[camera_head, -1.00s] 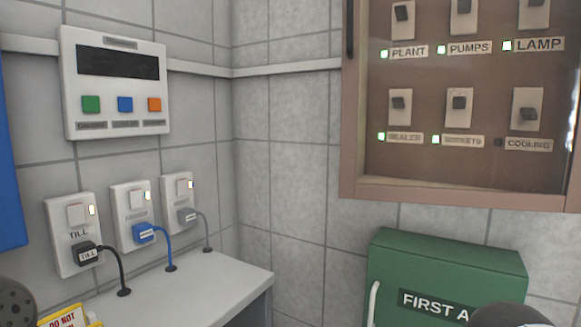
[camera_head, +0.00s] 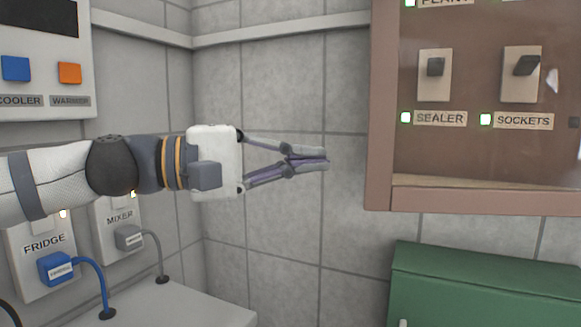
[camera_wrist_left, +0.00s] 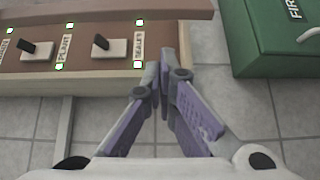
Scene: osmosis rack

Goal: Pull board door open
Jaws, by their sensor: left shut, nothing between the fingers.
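The board (camera_head: 381,110) is a brown framed case on the wall at the right of the head view, with switches and lit green lamps behind what looks like a clear door front. Its frame also shows in the left wrist view (camera_wrist_left: 110,12). My left gripper (camera_head: 325,159) reaches in from the left, fingers shut and empty, pointing at the board's left edge with a gap between. In the left wrist view the shut fingertips (camera_wrist_left: 161,58) appear near the SEALER end of the board. The door's handle is not in view now. My right gripper is not in view.
A green first aid box (camera_head: 480,290) hangs below the board. Plugs and sockets (camera_head: 50,250) and a control panel (camera_head: 45,95) are on the left wall, above a grey counter (camera_head: 180,305). Bare tiled wall lies between my gripper and the board.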

